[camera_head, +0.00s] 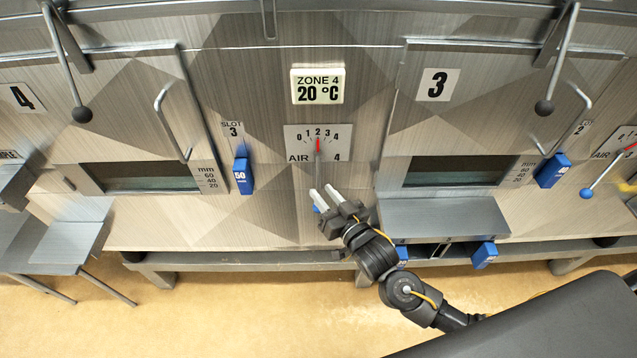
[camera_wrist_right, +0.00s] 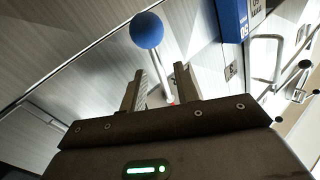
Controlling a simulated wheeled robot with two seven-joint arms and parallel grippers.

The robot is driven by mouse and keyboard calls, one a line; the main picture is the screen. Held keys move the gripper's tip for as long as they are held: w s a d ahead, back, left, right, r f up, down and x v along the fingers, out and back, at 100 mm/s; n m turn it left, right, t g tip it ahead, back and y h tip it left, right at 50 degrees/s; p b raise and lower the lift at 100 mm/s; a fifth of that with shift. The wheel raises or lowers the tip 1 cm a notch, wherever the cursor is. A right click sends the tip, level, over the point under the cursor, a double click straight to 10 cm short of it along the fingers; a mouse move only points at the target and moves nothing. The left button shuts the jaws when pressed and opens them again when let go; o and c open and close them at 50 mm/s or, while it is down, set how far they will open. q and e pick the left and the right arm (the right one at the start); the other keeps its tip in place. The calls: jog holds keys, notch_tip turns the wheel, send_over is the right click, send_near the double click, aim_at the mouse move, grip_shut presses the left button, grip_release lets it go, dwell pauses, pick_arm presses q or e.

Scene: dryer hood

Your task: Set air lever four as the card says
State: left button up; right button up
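The air lever four plate (camera_head: 318,143) is on the hood front under the Zone 4 display, with a scale from 0 to 4. Its red pointer (camera_head: 318,146) stands at about 2. The lever hangs down to a blue ball (camera_head: 316,209), which also shows in the right wrist view (camera_wrist_right: 146,30). My right gripper (camera_head: 324,192) is at the lever's lower end, with its fingers apart. In the wrist view the thin lever rod runs between the fingertips (camera_wrist_right: 160,85); contact cannot be told. My left gripper is out of view. No card with an air setting is readable.
The Zone 4 display (camera_head: 318,84) reads 20 °C. A blue slot 3 block (camera_head: 243,176) marked 50 is left of the lever. Door 3's shelf (camera_head: 445,218) juts out to the right. Another blue-balled lever (camera_head: 586,193) is at far right. Black-knobbed rods (camera_head: 544,107) hang above.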

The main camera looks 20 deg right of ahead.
aim_at(318, 191)
jog(key=shift+p+x, duration=0.3)
jog(key=shift+x, duration=1.3)
grip_shut()
